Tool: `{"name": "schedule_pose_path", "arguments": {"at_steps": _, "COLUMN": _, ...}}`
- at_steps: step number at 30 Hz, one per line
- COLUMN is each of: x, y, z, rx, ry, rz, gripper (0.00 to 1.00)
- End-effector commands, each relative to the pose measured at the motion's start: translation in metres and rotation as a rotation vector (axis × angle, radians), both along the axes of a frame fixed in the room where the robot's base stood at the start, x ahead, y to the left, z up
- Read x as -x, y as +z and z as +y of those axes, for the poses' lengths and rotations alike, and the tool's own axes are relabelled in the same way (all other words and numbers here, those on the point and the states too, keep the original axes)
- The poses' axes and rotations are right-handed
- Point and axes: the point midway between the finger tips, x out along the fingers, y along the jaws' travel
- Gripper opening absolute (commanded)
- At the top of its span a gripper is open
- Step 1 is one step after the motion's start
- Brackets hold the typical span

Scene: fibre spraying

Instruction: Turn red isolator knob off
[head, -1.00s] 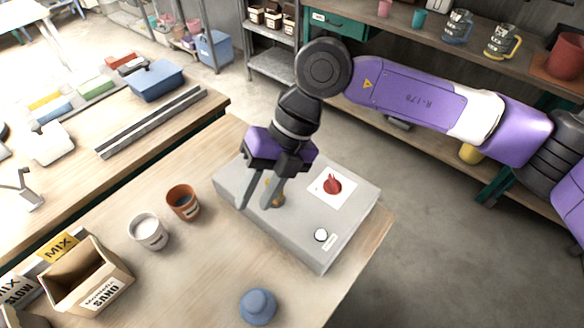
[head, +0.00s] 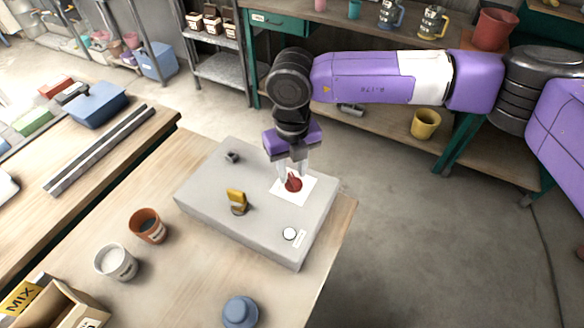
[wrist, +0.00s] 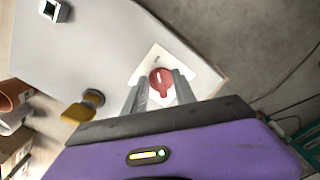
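The red isolator knob (head: 293,182) sits on a white square plate (head: 313,188) on top of the grey control box (head: 200,187). In the wrist view the red knob (wrist: 160,80) shows between the ends of my two fingers. My gripper (head: 295,172) is open and points down over the knob, with one finger on each side. I cannot tell whether the fingers touch it.
The box stands on a wooden table (head: 190,270). An orange cup (head: 148,226), a white cup (head: 115,263), a blue lidded object (head: 240,311) and a cardboard box (head: 62,308) stand left of and in front of it. Open floor lies to the right.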

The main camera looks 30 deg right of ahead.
Motion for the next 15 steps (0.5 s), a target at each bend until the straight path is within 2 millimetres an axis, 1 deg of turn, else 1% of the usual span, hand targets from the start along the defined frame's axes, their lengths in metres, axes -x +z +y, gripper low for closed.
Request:
{"name": "schedule_pose_path", "arguments": {"at_steps": 3, "x": 0.0000, "y": -0.0052, "z": -0.0002, "rx": 0.001, "ry": 0.000, "rz": 0.000, "gripper": 0.33}}
{"name": "schedule_pose_path", "arguments": {"at_steps": 10, "x": 0.0000, "y": -0.0064, "z": 0.0000, "rx": 0.001, "ry": 0.001, "rz": -0.001, "gripper": 0.33}}
{"name": "schedule_pose_path", "arguments": {"at_steps": 11, "x": 0.0000, "y": -0.0064, "z": 0.0000, "rx": 0.000, "ry": 0.001, "rz": -0.001, "gripper": 0.31}}
{"name": "schedule_pose_path", "arguments": {"at_steps": 12, "x": 0.0000, "y": -0.0063, "z": 0.0000, "rx": 0.000, "ry": 0.001, "rz": -0.001, "gripper": 0.23}}
{"name": "schedule_pose_path", "arguments": {"at_steps": 14, "x": 0.0000, "y": -0.0063, "z": 0.0000, "rx": 0.000, "ry": 0.001, "rz": -0.001, "gripper": 0.11}}
{"name": "schedule_pose_path", "arguments": {"at_steps": 15, "x": 0.0000, "y": -0.0062, "z": 0.0001, "rx": 0.000, "ry": 0.000, "rz": -0.001, "gripper": 0.03}}
